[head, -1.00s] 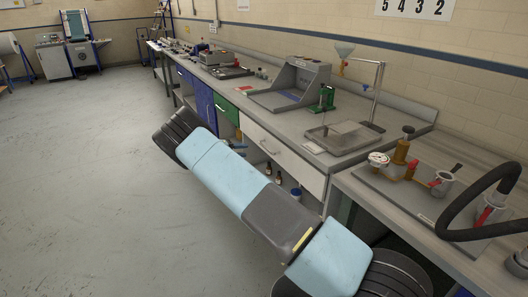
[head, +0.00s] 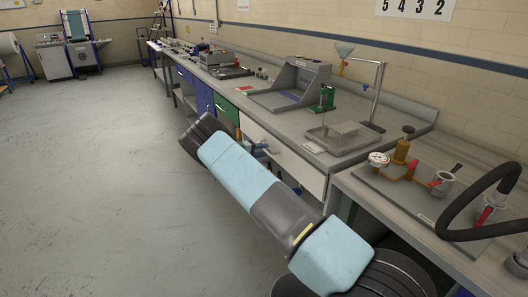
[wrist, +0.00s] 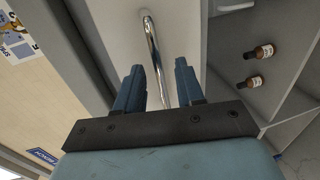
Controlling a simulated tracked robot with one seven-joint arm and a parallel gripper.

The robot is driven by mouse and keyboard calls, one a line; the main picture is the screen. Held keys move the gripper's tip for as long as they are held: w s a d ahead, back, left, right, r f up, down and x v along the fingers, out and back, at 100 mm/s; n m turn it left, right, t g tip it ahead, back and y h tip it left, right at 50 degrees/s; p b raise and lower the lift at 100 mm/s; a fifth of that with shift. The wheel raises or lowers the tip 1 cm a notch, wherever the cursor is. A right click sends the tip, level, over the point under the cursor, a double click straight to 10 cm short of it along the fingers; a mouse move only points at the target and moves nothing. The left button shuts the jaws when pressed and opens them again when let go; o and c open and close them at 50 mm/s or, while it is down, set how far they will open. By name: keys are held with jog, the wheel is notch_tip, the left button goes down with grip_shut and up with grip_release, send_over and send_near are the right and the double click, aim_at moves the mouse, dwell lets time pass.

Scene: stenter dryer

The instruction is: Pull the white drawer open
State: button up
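The white drawer (head: 292,163) is in the bench front, right of the green drawer, in the head view; it looks closed. Its pale front (wrist: 115,25) also fills the upper middle of the wrist view. A curved chrome bar handle (wrist: 151,40) stands on that front. My gripper (wrist: 160,66) is open, with its two dark blue fingers apart. The handle runs between the fingers in the picture; I cannot tell its depth relative to the fingertips, and no grip shows. In the head view my arm hides part of the drawer front, and the handle is not clear.
Two brown bottles (wrist: 256,67) stand in the open shelf space beside the drawer in the wrist view. The floor (head: 95,180) left of the bench is clear.

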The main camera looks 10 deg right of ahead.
jog(key=shift+x, duration=0.85)
grip_shut()
